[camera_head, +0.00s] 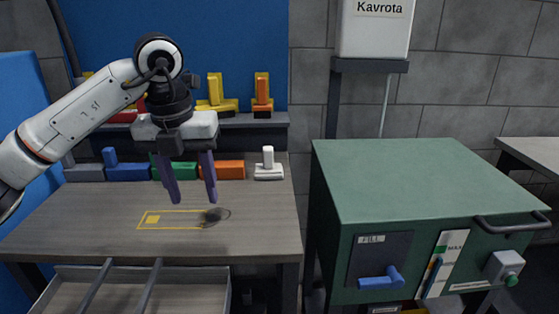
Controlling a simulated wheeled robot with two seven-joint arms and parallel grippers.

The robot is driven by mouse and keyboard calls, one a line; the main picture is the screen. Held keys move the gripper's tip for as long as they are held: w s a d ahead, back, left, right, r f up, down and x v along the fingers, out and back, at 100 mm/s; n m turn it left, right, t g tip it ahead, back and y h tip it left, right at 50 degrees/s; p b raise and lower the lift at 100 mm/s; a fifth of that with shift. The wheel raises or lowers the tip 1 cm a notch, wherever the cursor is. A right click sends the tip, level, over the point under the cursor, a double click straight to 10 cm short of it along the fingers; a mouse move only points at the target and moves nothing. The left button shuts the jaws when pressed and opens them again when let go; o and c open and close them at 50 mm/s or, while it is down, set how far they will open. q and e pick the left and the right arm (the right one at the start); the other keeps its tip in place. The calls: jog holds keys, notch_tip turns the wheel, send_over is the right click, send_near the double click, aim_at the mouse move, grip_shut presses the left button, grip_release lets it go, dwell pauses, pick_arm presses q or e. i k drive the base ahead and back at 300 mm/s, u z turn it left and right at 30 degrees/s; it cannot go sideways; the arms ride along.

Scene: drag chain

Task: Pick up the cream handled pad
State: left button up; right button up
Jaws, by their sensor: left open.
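The cream handled pad (268,168) stands at the right end of a row of coloured pads on the table. It has a flat base and an upright handle. My left gripper (190,196) is open and empty, pointing down over the table in front of the green and orange pads. It is to the left of the cream pad and apart from it. My right gripper is not in view.
Blue (126,167), green (177,167) and orange (223,170) pads stand left of the cream one. A shelf (250,121) behind holds more pads. The table (100,215) has a yellow outline and dark smudge. An open drawer (200,280) is below; a green cabinet (410,180) stands right.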

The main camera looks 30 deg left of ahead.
aim_at(268, 170)
jog(key=i, duration=1.1)
